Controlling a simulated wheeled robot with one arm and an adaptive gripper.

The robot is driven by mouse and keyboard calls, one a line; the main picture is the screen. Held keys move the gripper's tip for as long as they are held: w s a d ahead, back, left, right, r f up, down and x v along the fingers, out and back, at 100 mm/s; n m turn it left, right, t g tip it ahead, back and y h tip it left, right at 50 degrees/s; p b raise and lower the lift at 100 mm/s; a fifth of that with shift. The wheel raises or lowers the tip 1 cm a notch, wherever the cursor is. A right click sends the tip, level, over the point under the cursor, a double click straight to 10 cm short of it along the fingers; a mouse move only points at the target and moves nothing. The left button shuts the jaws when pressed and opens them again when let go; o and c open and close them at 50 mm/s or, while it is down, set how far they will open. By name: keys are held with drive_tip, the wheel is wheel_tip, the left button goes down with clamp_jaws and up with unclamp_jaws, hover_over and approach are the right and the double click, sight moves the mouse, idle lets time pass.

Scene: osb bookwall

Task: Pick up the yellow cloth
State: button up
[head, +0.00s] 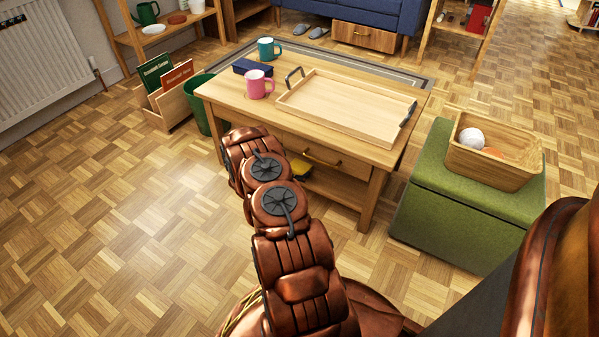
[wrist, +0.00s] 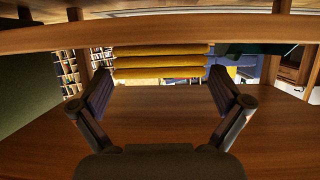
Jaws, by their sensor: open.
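The yellow cloth (head: 301,168) lies on the lower shelf of the wooden coffee table, under the drawer; only a small part shows past my arm in the head view. In the wrist view, which looks upside down, the cloth (wrist: 160,62) is a folded stack of several layers, resting against a wooden strip. My gripper (wrist: 162,88) is open, its two dark fingers spread either side of the cloth's width. The cloth appears just beyond the fingertips; I cannot tell whether they touch it. In the head view my gripper is hidden behind my arm.
The coffee table (head: 235,100) carries a wooden tray (head: 345,103), a pink mug (head: 258,85), a teal mug (head: 266,49) and a dark blue box (head: 252,67). A green ottoman (head: 445,215) stands right; a green bin (head: 199,105) stands left. Floor at left is clear.

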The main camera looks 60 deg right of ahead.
drive_tip(key=shift+x, duration=1)
drive_tip(key=shift+c, duration=0.2)
drive_tip(key=c, duration=0.7)
drive_tip(key=shift+r, duration=0.2)
drive_tip(key=shift+c, duration=0.2)
